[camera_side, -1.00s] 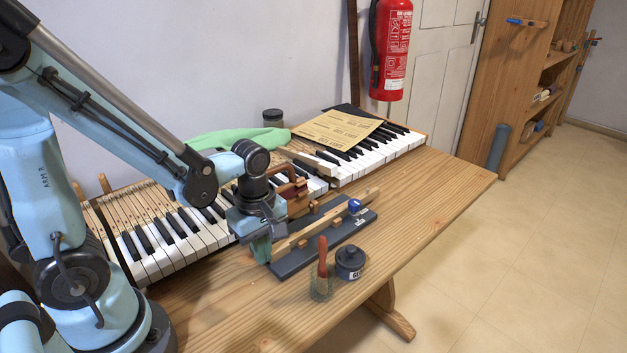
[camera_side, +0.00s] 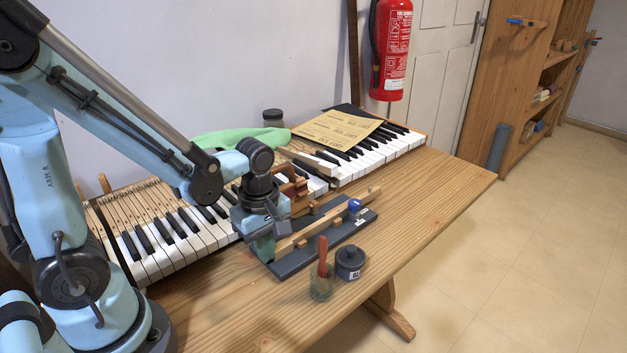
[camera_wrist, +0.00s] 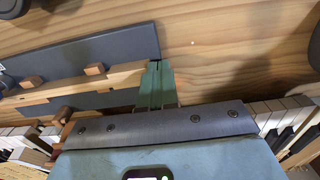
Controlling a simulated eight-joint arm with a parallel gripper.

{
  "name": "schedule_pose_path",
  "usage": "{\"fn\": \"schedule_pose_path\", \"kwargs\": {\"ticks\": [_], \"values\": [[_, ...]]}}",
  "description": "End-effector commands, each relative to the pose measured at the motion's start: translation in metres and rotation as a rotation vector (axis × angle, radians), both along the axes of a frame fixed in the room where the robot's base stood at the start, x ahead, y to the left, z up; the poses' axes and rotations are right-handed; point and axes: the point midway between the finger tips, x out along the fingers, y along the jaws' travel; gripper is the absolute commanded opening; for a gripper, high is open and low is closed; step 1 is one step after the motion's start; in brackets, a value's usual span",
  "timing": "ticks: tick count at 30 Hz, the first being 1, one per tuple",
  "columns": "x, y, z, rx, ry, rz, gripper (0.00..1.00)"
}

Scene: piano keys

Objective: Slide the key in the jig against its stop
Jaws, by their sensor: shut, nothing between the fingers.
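The wooden key (camera_side: 325,222) lies lengthwise on the dark grey jig (camera_side: 312,259), between small wooden blocks. A blue knob (camera_side: 354,206) stands at the jig's far right end. My gripper (camera_side: 264,250) is shut and empty, low at the near left end of the key. In the wrist view, the green fingers of my gripper (camera_wrist: 157,84) are together at the right end of the key (camera_wrist: 85,84), touching or nearly touching it. The jig (camera_wrist: 95,54) shows behind them. The key's far end is cut off in the wrist view, and the stop cannot be made out.
A glass with a red-handled tool (camera_side: 321,270) and a dark jar (camera_side: 350,262) stand close in front of the jig. The piano keyboard (camera_side: 165,237) runs behind it, with sandpaper (camera_side: 338,129) and a green cloth (camera_side: 235,139). The table's right side is clear.

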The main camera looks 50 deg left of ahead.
Motion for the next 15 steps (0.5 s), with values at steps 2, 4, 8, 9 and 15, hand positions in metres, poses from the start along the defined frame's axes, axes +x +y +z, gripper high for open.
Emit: {"fn": "schedule_pose_path", "kwargs": {"ticks": [2,4,8,9,15], "values": [[0.0014,-0.0001,0.0000,0.000,0.000,0.000,0.00],[0.0024,0.0000,0.0000,0.000,0.000,0.000,0.00],[0.0042,-0.0001,0.0000,0.000,0.000,0.000,0.00],[0.0047,-0.0001,0.0000,0.000,0.000,0.000,0.00],[0.0071,-0.0001,0.0000,0.000,0.000,0.000,0.00]]}}
